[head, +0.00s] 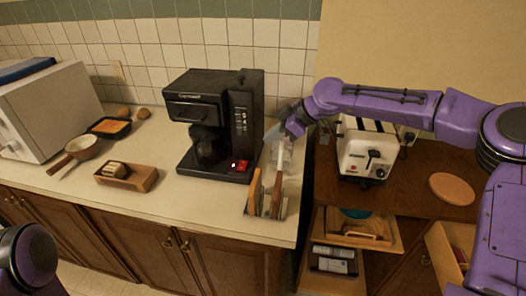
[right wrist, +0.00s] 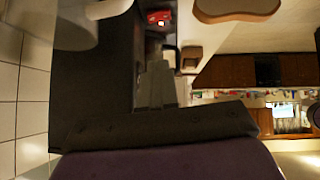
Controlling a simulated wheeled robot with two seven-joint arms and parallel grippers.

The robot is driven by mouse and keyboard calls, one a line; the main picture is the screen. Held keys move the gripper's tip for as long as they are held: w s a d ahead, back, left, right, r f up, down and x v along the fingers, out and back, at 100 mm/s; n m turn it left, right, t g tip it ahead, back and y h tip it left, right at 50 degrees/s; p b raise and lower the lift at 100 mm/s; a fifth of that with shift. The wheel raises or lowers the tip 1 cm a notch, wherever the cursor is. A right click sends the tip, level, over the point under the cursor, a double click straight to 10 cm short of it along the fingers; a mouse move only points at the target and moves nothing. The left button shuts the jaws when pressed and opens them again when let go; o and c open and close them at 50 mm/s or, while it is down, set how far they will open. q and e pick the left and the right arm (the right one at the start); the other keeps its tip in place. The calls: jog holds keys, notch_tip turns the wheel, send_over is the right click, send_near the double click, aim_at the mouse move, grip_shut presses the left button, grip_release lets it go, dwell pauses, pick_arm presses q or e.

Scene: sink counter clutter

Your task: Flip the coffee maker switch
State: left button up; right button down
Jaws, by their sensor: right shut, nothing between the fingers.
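The black coffee maker (head: 195,88) stands upright on the counter against the tiled wall. Its red switch (head: 241,165) is at the lower right of its front base. The switch also shows near the top of the right wrist view (right wrist: 158,18). My right gripper (head: 286,132) is shut and empty, to the right of the coffee maker and above the switch's height, apart from the switch. Its grey fingers (right wrist: 155,88) show in the right wrist view, below the red switch in the picture. The switch's position cannot be told. My left gripper is out of view.
A wooden rack with upright boards (head: 256,190) stands at the counter's right end. A white toaster (head: 354,153) is on the wooden shelf to the right. A wooden box (head: 140,184), a pan (head: 82,146) and a microwave (head: 50,112) are to the left.

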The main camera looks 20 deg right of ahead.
pick_arm(q)
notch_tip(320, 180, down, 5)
jog(key=b, duration=0.2)
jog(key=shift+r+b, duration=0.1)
jog(key=shift+b, duration=0.25)
pick_arm(e)
jog(key=shift+w+d+r, duration=0.15)
jog(key=shift+w+d, duration=0.05)
jog(key=shift+w, duration=0.15)
jog(key=p, duration=0.3)
send_over(243, 162)
jog(key=s+d, duration=0.2)
jog(key=f, duration=0.6)
jog(key=shift+s+d+f, duration=0.2)
jog(key=shift+f, duration=0.1)
jog(key=f, duration=0.2)
jog(key=f+p, duration=0.1)
jog(key=shift+w+a+f, duration=0.1)
jog(key=shift+w+f, duration=0.2)
jog(key=shift+f, duration=0.45)
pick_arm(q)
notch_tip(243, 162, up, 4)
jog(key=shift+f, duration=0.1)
